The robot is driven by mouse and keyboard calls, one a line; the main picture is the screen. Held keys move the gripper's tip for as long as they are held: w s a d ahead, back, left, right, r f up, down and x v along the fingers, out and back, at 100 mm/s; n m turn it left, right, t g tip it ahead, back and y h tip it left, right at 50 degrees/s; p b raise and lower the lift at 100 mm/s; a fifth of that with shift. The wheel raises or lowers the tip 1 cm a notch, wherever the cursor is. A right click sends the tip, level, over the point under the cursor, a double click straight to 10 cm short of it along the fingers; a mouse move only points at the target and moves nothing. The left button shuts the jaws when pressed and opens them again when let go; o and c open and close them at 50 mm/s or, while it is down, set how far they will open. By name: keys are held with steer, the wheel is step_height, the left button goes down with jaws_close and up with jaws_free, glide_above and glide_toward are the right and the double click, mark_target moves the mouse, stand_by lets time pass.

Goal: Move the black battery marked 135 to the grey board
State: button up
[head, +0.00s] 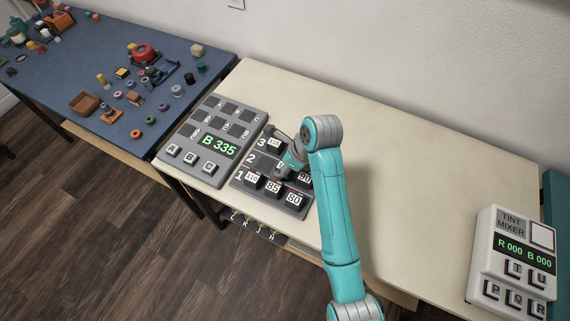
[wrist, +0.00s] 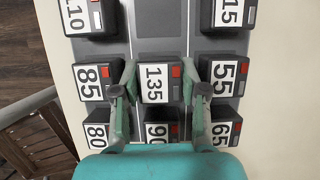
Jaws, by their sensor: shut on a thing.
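The black battery marked 135 (wrist: 154,83) is in the middle of the wrist view, upright in the dark tray's middle column. My gripper (wrist: 158,82) is shut on it, one finger on each side. In the head view my gripper (head: 284,170) is over the tray and hides this battery. The grey board (head: 228,163) lies left of the tray, with several dark square slots that look empty, a green display reading B 335 and keys A, B and C.
The dark tray (head: 259,160) holds other batteries, with those marked 85 (wrist: 88,82) and 55 (wrist: 222,78) close beside my fingers. A tint mixer (head: 510,262) stands at the right; the cream table between is clear. A blue table (head: 75,85) with clutter is at the left.

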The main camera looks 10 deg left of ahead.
steer(key=shift+f, duration=0.45)
steer(key=o, duration=1.3)
steer(key=v, duration=0.7)
steer(key=shift+d+r, duration=0.1)
steer(key=shift+r, duration=0.15)
steer(key=shift+s, duration=0.1)
